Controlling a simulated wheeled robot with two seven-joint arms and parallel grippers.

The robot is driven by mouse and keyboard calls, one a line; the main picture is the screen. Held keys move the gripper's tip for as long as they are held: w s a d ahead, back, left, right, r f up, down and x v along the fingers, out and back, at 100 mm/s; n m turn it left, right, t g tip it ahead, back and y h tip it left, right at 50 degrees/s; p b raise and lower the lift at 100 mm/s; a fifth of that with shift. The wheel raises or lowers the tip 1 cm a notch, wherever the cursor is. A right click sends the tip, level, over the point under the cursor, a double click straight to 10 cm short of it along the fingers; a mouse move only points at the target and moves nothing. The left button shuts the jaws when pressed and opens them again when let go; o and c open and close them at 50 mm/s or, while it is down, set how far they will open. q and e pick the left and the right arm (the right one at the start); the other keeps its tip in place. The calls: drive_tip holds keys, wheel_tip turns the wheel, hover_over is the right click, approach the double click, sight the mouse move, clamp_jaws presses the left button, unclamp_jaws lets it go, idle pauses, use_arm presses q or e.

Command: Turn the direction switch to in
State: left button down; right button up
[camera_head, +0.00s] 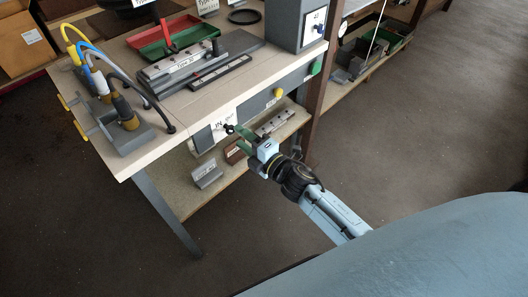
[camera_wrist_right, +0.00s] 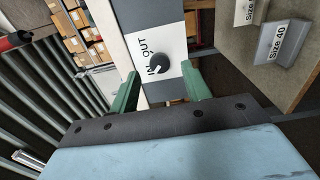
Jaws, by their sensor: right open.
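The direction switch (camera_wrist_right: 159,63) is a dark round knob on a white plate (camera_wrist_right: 165,22) marked IN and OUT, in the right wrist view. In the head view the plate (camera_head: 222,117) is on the front of the workbench, and the knob (camera_head: 229,129) is small beside the gripper tip. My right gripper (camera_head: 242,135) is open with green fingers. In the wrist view its fingers (camera_wrist_right: 161,92) stand either side of the knob, a little short of it; I cannot tell whether they touch it. The knob's exact setting is hard to tell. My left gripper is not in view.
The workbench (camera_head: 130,155) carries a clamp fixture (camera_head: 185,65), a red tray (camera_head: 165,38) and a tool rack (camera_head: 120,130) at left. A yellow button (camera_head: 278,93) and green button (camera_head: 315,67) are right of the switch. A lower shelf (camera_head: 185,205) holds metal profiles (camera_head: 207,174).

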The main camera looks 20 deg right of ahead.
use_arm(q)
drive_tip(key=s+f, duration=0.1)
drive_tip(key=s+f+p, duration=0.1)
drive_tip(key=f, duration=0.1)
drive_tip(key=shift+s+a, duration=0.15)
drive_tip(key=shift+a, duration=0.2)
use_arm(e)
drive_tip(key=v, duration=1)
drive_tip(key=shift+s, duration=0.3)
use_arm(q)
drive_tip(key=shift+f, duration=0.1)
